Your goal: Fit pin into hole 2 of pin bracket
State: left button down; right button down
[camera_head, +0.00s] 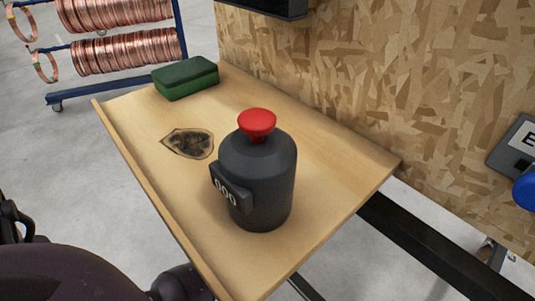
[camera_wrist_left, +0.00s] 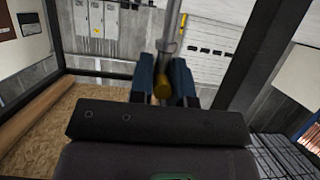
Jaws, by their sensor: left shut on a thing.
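In the left wrist view, my left gripper (camera_wrist_left: 163,85) shows two blue fingers. They are shut on a short yellow-brown piece, which looks like the pin (camera_wrist_left: 162,90). A grey upright rod (camera_wrist_left: 172,30) shows just beyond the fingers; I cannot tell whether it touches the pin. I cannot make out the pin bracket or hole 2 in either view. The left gripper's fingers do not show in the head view, where only dark parts of my own body fill the lower left. My right gripper is in neither view.
A wooden shelf (camera_head: 130,135) holds a dark canister (camera_head: 262,175) with a red knob (camera_head: 257,122) and a green box (camera_head: 186,78). A scorch mark (camera_head: 190,143) lies between them. A chipboard wall (camera_head: 400,80) stands behind. Copper coils (camera_head: 125,53) hang on a blue rack.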

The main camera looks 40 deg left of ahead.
pick_arm(q)
jog(key=shift+s+f+b, duration=0.15)
jog(key=shift+f+b, duration=0.9)
jog(key=shift+f, duration=0.95)
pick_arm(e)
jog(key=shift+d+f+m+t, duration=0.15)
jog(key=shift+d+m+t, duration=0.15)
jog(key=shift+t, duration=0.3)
pick_arm(q)
jog(key=shift+f+b, duration=0.65)
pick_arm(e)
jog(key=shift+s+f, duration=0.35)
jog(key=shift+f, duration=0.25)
